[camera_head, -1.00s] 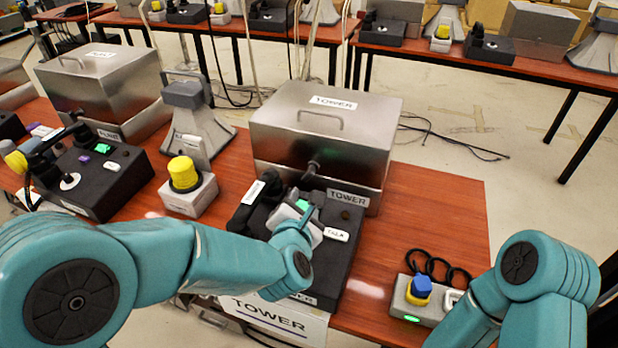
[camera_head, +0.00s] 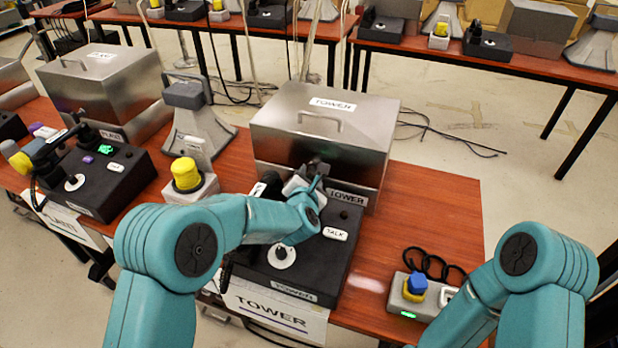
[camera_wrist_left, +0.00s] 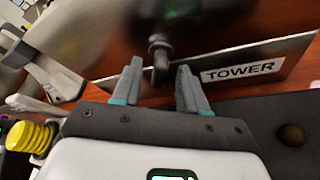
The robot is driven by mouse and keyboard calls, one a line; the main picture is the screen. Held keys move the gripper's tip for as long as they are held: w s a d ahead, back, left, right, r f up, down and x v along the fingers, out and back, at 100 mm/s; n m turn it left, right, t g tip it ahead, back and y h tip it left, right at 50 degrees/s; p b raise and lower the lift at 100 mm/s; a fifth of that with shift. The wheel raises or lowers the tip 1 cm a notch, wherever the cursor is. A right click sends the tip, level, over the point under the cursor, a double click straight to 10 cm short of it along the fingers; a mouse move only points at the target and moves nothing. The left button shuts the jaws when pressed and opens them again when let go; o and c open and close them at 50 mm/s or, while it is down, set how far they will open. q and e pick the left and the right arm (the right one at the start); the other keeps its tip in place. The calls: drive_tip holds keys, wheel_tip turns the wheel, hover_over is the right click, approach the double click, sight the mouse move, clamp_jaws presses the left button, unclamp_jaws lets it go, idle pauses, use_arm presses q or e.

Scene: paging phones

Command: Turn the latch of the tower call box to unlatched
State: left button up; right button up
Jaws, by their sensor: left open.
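The tower call box (camera_head: 283,138) is a silver metal box with a lid handle and a TOWER label, standing at the middle of the table. Its dark latch (camera_wrist_left: 160,55) shows in the left wrist view, blurred, on a short metal post at the box front. My left gripper (camera_head: 314,178) is at the box front, over the back of the black tower phone (camera_head: 305,276). In the left wrist view, the open fingers of the gripper (camera_wrist_left: 158,80) stand either side of the post's lower end. I cannot tell whether they touch it. My right gripper is out of view.
A yellow beacon (camera_head: 185,174) stands left of the tower phone, with a grey horn (camera_head: 197,135) behind it. The table right of the call box (camera_head: 430,205) is clear.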

use_arm(q)
clamp_jaws()
drive_tip(key=m+b, duration=0.1)
drive_tip(key=b, duration=0.1)
drive_tip(key=m+y+b, duration=0.1)
drive_tip(key=b, duration=0.1)
drive_tip(key=shift+d+f+t, duration=0.15)
drive_tip(key=shift+f+t, duration=0.1)
drive_tip(key=shift+t, duration=0.05)
unclamp_jaws()
drive_tip(key=shift+s+r, duration=0.1)
drive_tip(key=shift+s, duration=0.05)
drive_tip(key=b+v, duration=0.2)
drive_tip(key=v, duration=1.4)
drive_tip(key=shift+b, duration=0.3)
